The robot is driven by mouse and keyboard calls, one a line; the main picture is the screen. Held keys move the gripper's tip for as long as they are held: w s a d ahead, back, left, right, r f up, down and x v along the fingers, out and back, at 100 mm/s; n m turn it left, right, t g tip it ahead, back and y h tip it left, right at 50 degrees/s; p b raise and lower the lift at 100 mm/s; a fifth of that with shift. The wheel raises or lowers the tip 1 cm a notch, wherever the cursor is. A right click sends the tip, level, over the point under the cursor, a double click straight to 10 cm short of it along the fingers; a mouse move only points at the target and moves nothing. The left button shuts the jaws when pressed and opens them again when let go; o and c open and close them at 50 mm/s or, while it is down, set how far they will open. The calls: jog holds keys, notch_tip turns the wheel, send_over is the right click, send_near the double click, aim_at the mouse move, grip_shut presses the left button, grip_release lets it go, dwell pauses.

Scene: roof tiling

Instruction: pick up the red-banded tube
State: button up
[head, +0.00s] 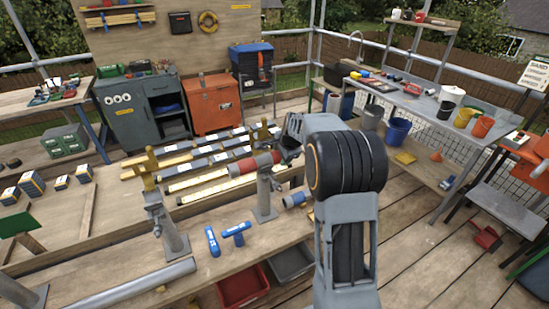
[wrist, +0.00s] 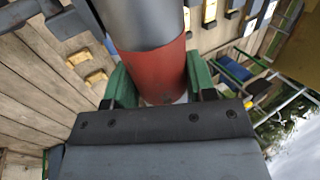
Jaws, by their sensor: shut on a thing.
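The red-banded tube (head: 255,164) lies roughly level over the near bench in the head view, pale at its left part with the red band towards my gripper. My gripper (head: 288,140) is at the tube's right end, partly hidden behind my wrist. In the wrist view the grey tube with its red band (wrist: 158,70) sits between the green finger pads of my gripper (wrist: 152,84), which is shut on it. A grey post stand (head: 264,195) is just below the tube. I cannot tell whether the tube touches it.
Another post stand (head: 168,225) rises to the left. Two blue tools (head: 236,232) and a grey pipe (head: 130,286) lie on the near bench. A blue-ended piece (head: 295,199) is right of the stand. A red bin (head: 243,287) sits below the bench edge.

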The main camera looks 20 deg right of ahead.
jog(key=shift+r, duration=0.7)
jog(key=s+a+r+b, duration=0.3)
jog(key=s+a+r, duration=0.5)
jog(key=s+r, duration=0.3)
jog(key=shift+s+a+r+b, duration=0.2)
jog(key=shift+r+b, duration=0.1)
jog(key=shift+b, duration=0.1)
